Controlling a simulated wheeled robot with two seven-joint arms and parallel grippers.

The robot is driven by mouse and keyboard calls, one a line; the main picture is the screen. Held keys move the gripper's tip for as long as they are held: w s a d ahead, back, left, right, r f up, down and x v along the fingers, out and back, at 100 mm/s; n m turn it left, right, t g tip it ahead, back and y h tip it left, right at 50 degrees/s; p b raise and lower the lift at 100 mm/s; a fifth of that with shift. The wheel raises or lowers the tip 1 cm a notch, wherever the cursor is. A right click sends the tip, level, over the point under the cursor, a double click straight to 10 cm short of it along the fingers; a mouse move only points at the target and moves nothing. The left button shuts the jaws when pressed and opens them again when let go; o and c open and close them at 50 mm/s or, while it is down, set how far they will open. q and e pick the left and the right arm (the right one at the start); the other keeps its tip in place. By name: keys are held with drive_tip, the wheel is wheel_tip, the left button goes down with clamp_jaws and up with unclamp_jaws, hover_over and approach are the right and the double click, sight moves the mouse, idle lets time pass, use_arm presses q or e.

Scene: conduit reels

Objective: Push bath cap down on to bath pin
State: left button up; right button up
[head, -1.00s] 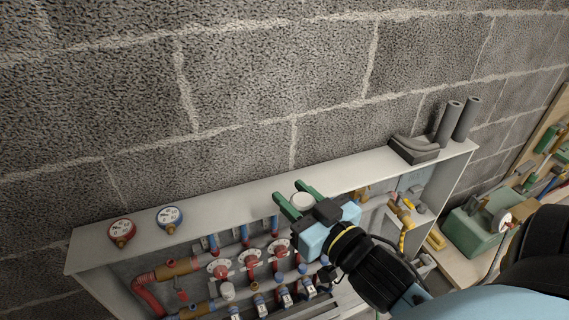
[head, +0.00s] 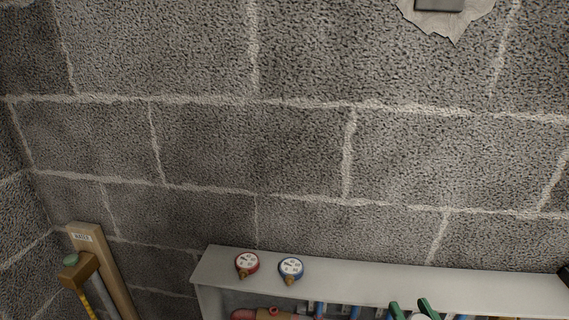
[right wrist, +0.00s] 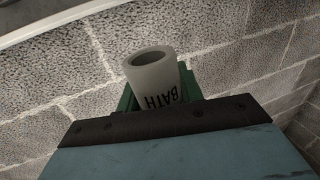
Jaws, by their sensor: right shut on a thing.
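The bath cap (right wrist: 153,75) is a pale grey-white cylinder marked BATH, with a round opening at its upper end in the right wrist view. My right gripper (head: 412,309) has green fingers shut on the cap's sides. In the head view, only the fingertips and a sliver of the white cap show at the bottom edge, in front of the cabinet. The bath pin is not visible in either current view, so I cannot tell how the cap lies relative to it. My left gripper is out of view.
The white cabinet (head: 520,285) runs along the block wall, its inside mostly cut off below. A red gauge (head: 247,264) and a blue gauge (head: 291,269) are on its top. A wooden board (head: 104,270) stands at left. The wall above is bare except a torn patch (head: 446,18).

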drive_tip(key=w+a+f+b, duration=0.25)
drive_tip(key=w+b, duration=0.25)
drive_tip(key=w, duration=0.3)
drive_tip(key=s+d+r+p, duration=0.2)
drive_tip(key=s+p, duration=0.2)
drive_tip(key=s, duration=0.2)
drive_tip(key=s+d+r+p, duration=0.1)
drive_tip(key=s+r+p, duration=0.2)
drive_tip(key=s+p, duration=0.2)
drive_tip(key=shift+s+d, duration=0.35)
drive_tip(key=shift+s, duration=0.7)
drive_tip(key=shift+r, duration=0.1)
